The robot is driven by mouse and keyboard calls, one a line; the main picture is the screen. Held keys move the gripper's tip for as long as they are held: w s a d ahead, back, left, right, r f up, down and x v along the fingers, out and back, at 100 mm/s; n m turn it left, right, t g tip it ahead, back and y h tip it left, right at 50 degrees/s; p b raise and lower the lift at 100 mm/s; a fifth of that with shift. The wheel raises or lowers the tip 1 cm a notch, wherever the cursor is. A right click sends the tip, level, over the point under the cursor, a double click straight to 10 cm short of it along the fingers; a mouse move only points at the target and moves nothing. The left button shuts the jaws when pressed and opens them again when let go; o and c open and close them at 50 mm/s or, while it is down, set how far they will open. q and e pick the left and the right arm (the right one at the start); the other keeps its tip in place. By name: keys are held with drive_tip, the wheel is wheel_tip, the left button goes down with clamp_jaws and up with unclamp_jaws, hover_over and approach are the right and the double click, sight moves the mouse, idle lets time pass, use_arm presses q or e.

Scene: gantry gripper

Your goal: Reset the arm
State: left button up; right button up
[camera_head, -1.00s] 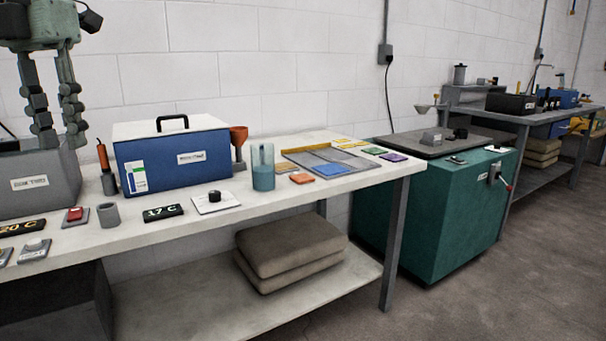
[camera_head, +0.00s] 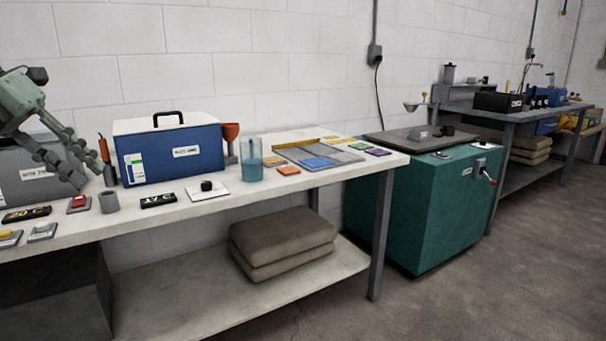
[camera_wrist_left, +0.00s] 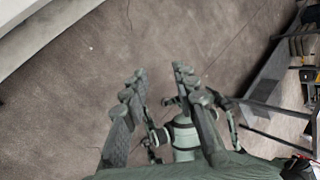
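My left gripper (camera_head: 92,176) comes in from the left edge in the head view, in front of the grey bin. Its two fingers point down and to the right. In the left wrist view (camera_wrist_left: 160,74) the fingers stand apart with nothing between them, and concrete floor shows beyond. My right gripper is in neither current view.
A teal cabinet (camera_head: 420,215) stands to the right. The floor (camera_head: 480,290) at right is clear.

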use_arm(q)
drive_tip(key=w+a+f+n+t+y, duration=0.1)
drive_tip(key=w+a+f+n+t, duration=0.1)
drive_tip(key=a+f+n+t, duration=0.75)
drive_tip(key=w+a+f+n+t+y, duration=0.15)
drive_tip(key=a+f+n, duration=0.45)
drive_tip(key=f, duration=0.8)
drive_tip(key=s+f+n+y, duration=0.5)
drive_tip(key=f+n, duration=0.2)
drive_tip(key=f, duration=0.4)
drive_tip(key=s+d+f+n+g+y, duration=0.1)
drive_tip(key=s+d+f+n+g, duration=0.15)
drive_tip(key=s+f, duration=0.4)
drive_tip(key=s+d+f+n+g+y, duration=0.1)
drive_tip(key=s+d+f+n+g, duration=0.2)
drive_tip(key=f, duration=0.6)
drive_tip(key=s+d+f+n+g+h, duration=0.1)
drive_tip(key=s+d+f+n+g, duration=0.1)
drive_tip(key=s+d+f, duration=0.3)
drive_tip(key=s+d+f+n+g+h, duration=0.1)
drive_tip(key=s+d+f+g, duration=0.3)
drive_tip(key=s+d, duration=0.5)
drive_tip(key=d+f+n, duration=0.1)
drive_tip(key=d+f, duration=0.1)
drive_tip(key=d, duration=0.3)
drive_tip(key=shift+n+h, duration=0.35)
drive_tip(key=shift+n, duration=0.05)
drive_tip(key=shift+o, duration=0.2)
drive_tip(key=shift+s+a+g, duration=0.1)
drive_tip(key=shift+g, duration=0.15)
